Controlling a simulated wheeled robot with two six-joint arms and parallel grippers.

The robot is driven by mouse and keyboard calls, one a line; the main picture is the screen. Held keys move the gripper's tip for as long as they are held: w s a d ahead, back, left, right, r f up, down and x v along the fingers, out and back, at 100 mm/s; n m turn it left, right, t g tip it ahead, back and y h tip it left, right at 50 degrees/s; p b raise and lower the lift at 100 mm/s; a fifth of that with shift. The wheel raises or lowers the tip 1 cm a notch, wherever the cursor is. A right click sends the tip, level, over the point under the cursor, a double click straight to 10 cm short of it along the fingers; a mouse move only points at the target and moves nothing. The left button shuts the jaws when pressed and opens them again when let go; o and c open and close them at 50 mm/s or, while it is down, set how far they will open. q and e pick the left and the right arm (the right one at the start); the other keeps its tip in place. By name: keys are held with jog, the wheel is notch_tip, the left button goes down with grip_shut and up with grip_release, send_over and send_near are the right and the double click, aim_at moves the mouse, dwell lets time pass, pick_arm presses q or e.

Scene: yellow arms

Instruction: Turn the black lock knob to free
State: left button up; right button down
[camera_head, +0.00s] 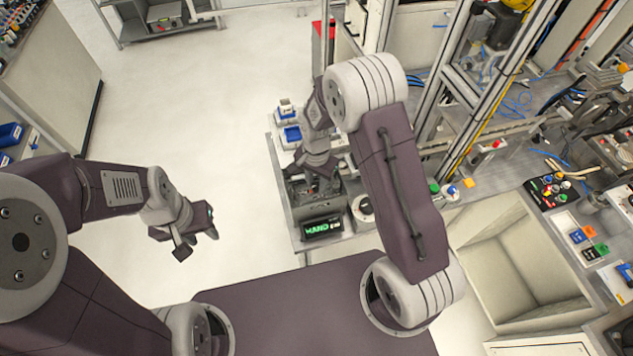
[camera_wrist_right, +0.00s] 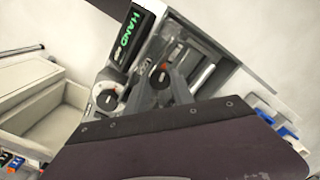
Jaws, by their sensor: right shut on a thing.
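The black lock knob (camera_wrist_right: 160,72), with a small red mark, sits on the grey fixture in the right wrist view. My right gripper (camera_wrist_right: 163,80) reaches it from above and is shut on it. In the head view my right gripper (camera_head: 320,182) points down into the fixture, and the arm hides the knob there. A second, pale round dial with a dark handle (camera_wrist_right: 107,95) is beside it; it also shows in the head view (camera_head: 364,207). My left gripper (camera_head: 197,236) is empty over the floor, its fingers apart.
A display reading HAND (camera_head: 322,227) is on the fixture's front. Blue-and-white boxes (camera_head: 291,135) stand behind on the same bench. A large beige bin (camera_head: 500,265) and a button box (camera_head: 553,190) are to the right. The floor at left is clear.

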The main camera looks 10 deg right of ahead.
aim_at(316, 185)
jog(key=shift+m, duration=1)
jog(key=c, duration=1.1)
grip_release()
jog(key=shift+s+a, duration=0.1)
notch_tip(316, 185, up, 9)
jog(key=b, duration=0.2)
